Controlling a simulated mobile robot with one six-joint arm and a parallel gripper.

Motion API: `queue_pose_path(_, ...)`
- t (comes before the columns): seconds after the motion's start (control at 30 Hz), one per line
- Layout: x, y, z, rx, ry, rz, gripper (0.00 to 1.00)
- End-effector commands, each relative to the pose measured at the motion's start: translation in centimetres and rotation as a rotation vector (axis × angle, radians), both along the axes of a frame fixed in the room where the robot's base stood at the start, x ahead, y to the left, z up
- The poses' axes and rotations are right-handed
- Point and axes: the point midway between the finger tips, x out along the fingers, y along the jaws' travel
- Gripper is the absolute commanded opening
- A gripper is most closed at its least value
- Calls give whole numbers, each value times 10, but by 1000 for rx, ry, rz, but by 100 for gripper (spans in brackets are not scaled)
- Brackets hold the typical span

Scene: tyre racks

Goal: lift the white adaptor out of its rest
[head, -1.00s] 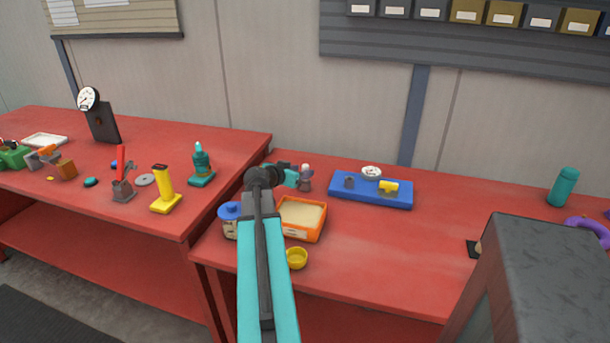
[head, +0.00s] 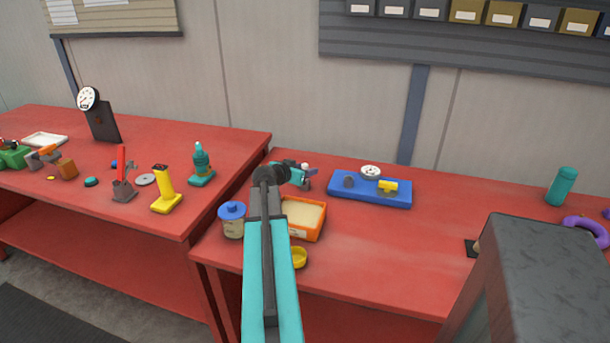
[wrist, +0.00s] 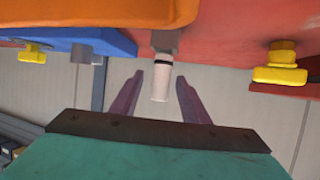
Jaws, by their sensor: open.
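The white adaptor (wrist: 160,85) has a black ring and sits in a small grey rest (wrist: 166,41) in the wrist view. In the head view, its pale top (head: 305,167) shows just behind my gripper (head: 309,172), with the rest partly hidden. My gripper (wrist: 159,78) is open. Its two purple fingers stand on either side of the adaptor in the wrist view, with a visible gap on each side. I cannot tell whether the adaptor is fully between them in depth.
A blue board (head: 370,195) with a yellow fitting (head: 388,186) lies right of my gripper. An orange tray (head: 304,224), a blue-lidded jar (head: 232,222) and a yellow cup (head: 299,258) stand nearer. The red bench (head: 400,245) is clear at centre right.

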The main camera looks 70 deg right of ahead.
Motion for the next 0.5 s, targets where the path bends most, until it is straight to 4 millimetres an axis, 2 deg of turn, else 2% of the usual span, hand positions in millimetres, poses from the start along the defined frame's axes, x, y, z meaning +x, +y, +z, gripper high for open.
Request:
queue_pose_path(0.03,0,0,0,0,0,0,42)
queue_pose_path(0.27,0,0,0,0,0,1,3)
queue_pose_path(0.3,0,0,0,0,0,1,0)
queue_pose_path(0.5,1,0,0,0,0,1,0)
